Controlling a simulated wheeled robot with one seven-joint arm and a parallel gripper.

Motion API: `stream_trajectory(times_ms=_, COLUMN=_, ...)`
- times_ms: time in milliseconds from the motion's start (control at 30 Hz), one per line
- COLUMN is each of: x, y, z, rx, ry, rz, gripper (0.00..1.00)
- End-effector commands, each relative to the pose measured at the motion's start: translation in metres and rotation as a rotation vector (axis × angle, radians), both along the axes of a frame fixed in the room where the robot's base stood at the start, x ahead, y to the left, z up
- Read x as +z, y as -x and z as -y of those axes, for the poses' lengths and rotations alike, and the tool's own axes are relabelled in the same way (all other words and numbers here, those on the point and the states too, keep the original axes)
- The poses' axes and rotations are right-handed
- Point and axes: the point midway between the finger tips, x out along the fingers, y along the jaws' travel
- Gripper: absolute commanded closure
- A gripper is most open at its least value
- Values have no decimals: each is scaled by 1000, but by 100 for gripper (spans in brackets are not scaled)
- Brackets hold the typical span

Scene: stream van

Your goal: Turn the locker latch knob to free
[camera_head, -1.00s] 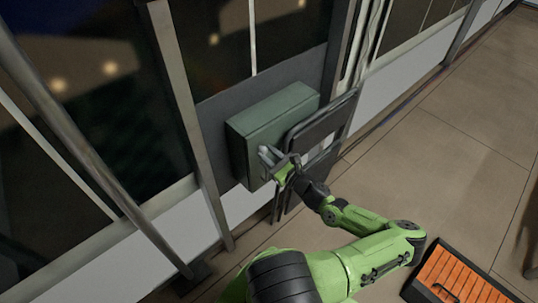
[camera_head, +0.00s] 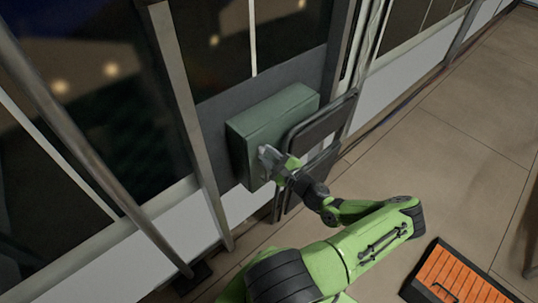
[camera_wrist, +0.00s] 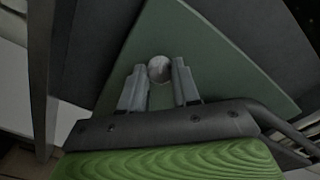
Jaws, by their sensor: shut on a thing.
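The green locker (camera_head: 262,118) is a box fixed to the dark wall panel, left of the middle in the head view. Its green front face fills much of the wrist view (camera_wrist: 215,65). The latch knob (camera_wrist: 160,68) is a small round grey knob on that face, between my fingertips in the wrist view. My gripper (camera_head: 266,157) is at the locker's front face, and its two grey fingers (camera_wrist: 161,80) are shut on the knob from both sides. In the head view the gripper hides the knob. I cannot tell the knob's turn angle.
A dark folded frame or chair (camera_head: 322,125) stands close at the locker's right, beside my gripper. A metal post (camera_head: 182,100) stands at its left. An orange slatted crate (camera_head: 458,277) lies on the floor at lower right. The floor (camera_head: 460,130) at right is clear.

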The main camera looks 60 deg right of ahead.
Motion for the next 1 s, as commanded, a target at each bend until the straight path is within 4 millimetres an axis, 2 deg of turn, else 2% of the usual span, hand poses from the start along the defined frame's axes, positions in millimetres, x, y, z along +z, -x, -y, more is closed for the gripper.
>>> stream_trajectory(times_ms=700, x=-2, y=-1, z=-1, rx=3, ry=659, rz=-148, gripper=99)
stream_trajectory(times_ms=1000, x=-2, y=0, z=-1, rx=1, ry=872, rz=-197, gripper=100)
